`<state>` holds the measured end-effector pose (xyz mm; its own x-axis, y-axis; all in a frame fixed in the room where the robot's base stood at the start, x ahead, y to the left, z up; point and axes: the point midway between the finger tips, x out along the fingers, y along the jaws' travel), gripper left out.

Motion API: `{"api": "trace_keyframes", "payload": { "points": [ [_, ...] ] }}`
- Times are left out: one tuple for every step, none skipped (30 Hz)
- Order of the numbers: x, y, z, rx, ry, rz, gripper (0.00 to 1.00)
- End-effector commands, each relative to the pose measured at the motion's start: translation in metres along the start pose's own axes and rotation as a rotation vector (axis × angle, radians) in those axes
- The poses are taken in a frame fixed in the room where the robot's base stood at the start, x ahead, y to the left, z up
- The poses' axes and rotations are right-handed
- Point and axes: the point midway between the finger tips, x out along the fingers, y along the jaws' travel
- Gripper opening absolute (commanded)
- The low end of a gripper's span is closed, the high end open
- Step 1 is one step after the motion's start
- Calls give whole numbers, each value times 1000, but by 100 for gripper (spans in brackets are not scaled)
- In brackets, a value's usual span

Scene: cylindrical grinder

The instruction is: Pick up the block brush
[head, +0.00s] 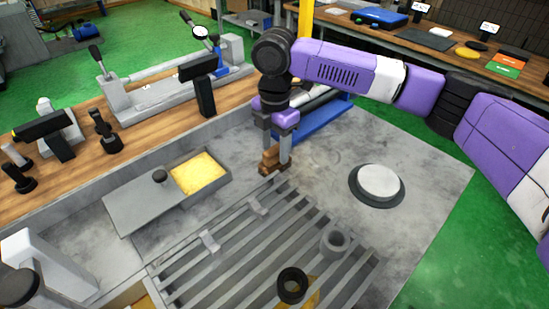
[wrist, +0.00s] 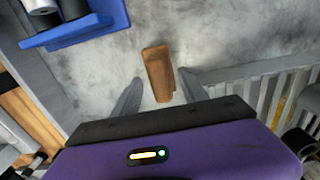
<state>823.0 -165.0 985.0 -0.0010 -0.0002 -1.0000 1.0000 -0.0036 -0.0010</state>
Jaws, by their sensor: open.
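The block brush (head: 271,158) is a brown wooden block with a darker lower part. In the head view it stands on the grey surface at the far corner of the slatted rack, partly hidden by my gripper. In the wrist view the brush (wrist: 158,72) lies between and just beyond the fingertips. My gripper (head: 274,148) is open above the brush, fingers pointing down. The wrist view shows the two fingers (wrist: 160,82) spread on either side of the brush, with visible gaps. I cannot tell whether either finger touches it.
The slatted metal rack (head: 235,240) is close to the brush, with a black ring (head: 292,285) and a grey ring (head: 334,240) on it. A blue tray (wrist: 85,32) is near. A round white-topped disc (head: 378,182) sits right. A box with yellow contents (head: 222,170) is left.

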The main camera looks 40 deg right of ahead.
Motion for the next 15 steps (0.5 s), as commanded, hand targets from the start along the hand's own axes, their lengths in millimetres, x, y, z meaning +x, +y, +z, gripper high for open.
{"api": "trace_keyframes", "payload": {
  "points": [
    [6, 0, 0, 1, 1, -1, 51],
    [8, 0, 0, 1, 1, -1, 51],
    [11, 0, 0, 1, 1, -1, 51],
    [12, 0, 0, 0, 0, -1, 51],
    [13, 0, 0, 0, 0, -1, 51],
    [14, 0, 0, 0, 0, 0, 51],
    [14, 0, 0, 0, 0, 0, 51],
    [14, 0, 0, 0, 0, 0, 51],
    [14, 0, 0, 1, 0, 0, 51],
    [14, 0, 0, 1, 0, 0, 51],
    [14, 0, 0, 1, 0, 0, 51],
    [14, 0, 0, 1, 0, 0, 45],
    [14, 0, 0, 1, 0, 0, 39],
    [14, 0, 0, 1, 0, 0, 33],
    [14, 0, 0, 1, 0, 0, 25]
  ]
}}
